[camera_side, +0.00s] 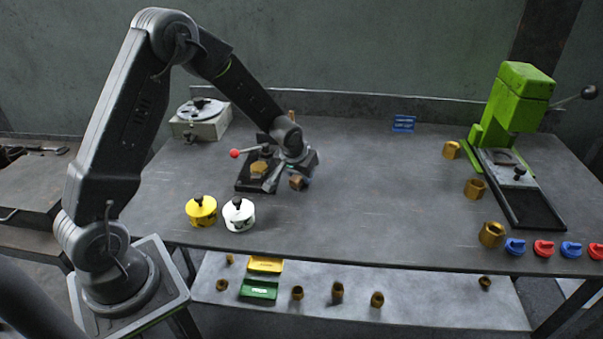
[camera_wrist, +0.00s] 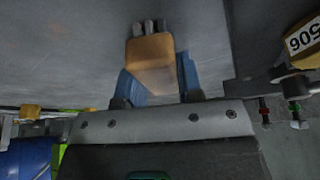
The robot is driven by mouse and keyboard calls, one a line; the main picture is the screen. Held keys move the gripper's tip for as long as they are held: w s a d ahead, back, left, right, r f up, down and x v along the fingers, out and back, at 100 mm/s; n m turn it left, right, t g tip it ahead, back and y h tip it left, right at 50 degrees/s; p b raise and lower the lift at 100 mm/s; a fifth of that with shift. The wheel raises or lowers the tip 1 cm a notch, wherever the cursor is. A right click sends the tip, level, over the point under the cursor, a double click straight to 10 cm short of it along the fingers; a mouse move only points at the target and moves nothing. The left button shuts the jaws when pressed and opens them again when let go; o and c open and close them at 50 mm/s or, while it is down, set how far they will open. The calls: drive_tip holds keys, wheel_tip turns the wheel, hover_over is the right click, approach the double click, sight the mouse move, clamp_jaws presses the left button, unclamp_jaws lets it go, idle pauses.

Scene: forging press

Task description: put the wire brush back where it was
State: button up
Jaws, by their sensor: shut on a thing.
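My gripper (camera_side: 303,180) is low over the left middle of the table, just right of a black fixture with a red-knobbed lever. Its blue fingers also show in the wrist view (camera_wrist: 154,78). They are shut on the wire brush (camera_wrist: 150,48), a tan wooden block with grey tufts at its far end. In the side view a brown end of the brush (camera_side: 296,183) shows below the fingers. I cannot tell whether it touches the table.
The black fixture (camera_side: 243,186) holds a brass piece (camera_side: 259,169). A yellow pot (camera_side: 201,211) and a white pot (camera_side: 239,215) stand in front. A grey-white device (camera_side: 201,122) is behind left. The green press (camera_side: 515,100) stands right. The table's middle is clear.

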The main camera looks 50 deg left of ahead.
drive_tip(key=o, duration=0.8)
drive_tip(key=shift+f, duration=0.1)
drive_tip(key=s+d+r+m, duration=0.1)
drive_tip(key=s+d+r, duration=0.3)
drive_tip(key=s+r, duration=0.45)
drive_tip(key=s+d+r+m, duration=0.1)
drive_tip(key=s+d+r, duration=0.3)
drive_tip(key=r, duration=0.7)
drive_tip(key=s+d+r+m, duration=0.1)
drive_tip(key=s, duration=0.4)
drive_tip(key=s+d+r+t+h, duration=0.1)
drive_tip(key=s+d, duration=0.1)
drive_tip(key=s, duration=0.2)
drive_tip(key=s+d+r+m, duration=0.1)
drive_tip(key=s, duration=0.4)
drive_tip(key=shift+s+d+r+m+h, duration=0.2)
drive_tip(key=shift+s+d+m+h, duration=0.1)
drive_tip(key=shift+d+h, duration=0.1)
